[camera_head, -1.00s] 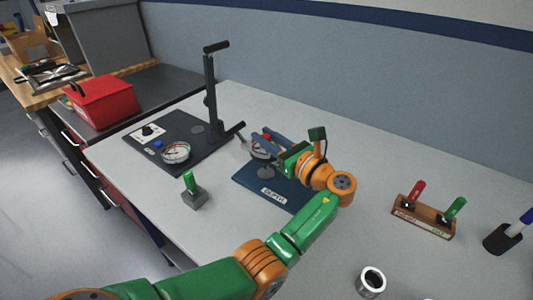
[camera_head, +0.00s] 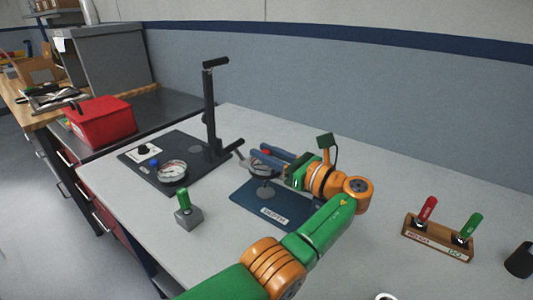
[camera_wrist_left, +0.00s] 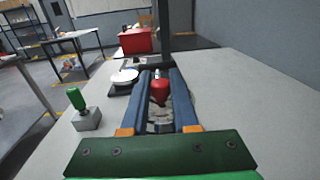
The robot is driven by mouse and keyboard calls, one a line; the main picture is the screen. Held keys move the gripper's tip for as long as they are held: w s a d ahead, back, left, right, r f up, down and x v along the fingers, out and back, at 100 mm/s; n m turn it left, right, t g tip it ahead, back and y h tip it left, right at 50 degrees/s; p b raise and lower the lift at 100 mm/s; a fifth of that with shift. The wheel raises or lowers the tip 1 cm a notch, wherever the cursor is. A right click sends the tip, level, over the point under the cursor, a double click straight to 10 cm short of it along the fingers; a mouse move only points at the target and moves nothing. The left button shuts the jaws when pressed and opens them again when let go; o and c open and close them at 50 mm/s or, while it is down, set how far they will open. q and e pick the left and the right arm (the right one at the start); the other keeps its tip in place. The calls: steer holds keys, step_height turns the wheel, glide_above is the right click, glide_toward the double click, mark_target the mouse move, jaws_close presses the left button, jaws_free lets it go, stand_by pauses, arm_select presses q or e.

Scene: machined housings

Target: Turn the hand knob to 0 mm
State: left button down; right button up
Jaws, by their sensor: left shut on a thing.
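The red hand knob (camera_head: 267,152) is at the dark blue station labelled DEPTH (camera_head: 240,202), beside a dial gauge (camera_head: 260,171) that the jaws partly cover. My left gripper (camera_head: 262,156) reaches in from the right and is shut on the red knob. In the left wrist view the red knob (camera_wrist_left: 160,90) sits between the two blue fingers (camera_wrist_left: 160,76). The gauge face is too small and too covered to read. My right gripper is in neither view.
A black plate (camera_head: 150,176) with a tall black stand (camera_head: 209,110), white dial (camera_head: 172,171) and blue knob (camera_head: 154,163) is left of the station. A green-handled gauge in a grey block (camera_head: 188,216) stands in front. A wooden rack (camera_head: 436,240) holds red and green handles at right.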

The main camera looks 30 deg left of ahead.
mark_target(265, 151)
arm_select(q)
steer(key=c, duration=0.7)
jaws_free()
steer(key=shift+a+f, duration=0.1)
step_height(265, 151, up, 4)
steer(key=shift+f+p, duration=0.2)
steer(key=shift+p, duration=0.25)
steer(key=s+d+r, duration=0.2)
steer(key=s+r, duration=0.1)
steer(key=s, duration=0.1)
steer(key=s+d+r, duration=0.2)
steer(key=s+r, duration=0.1)
steer(key=s, duration=0.1)
steer(key=s+d+r, duration=0.2)
steer(key=s+r, duration=0.1)
steer(key=s, duration=0.1)
steer(key=shift+s+r+b, duration=0.2)
steer(key=shift+s+b, duration=0.1)
steer(key=shift+b, duration=0.1)
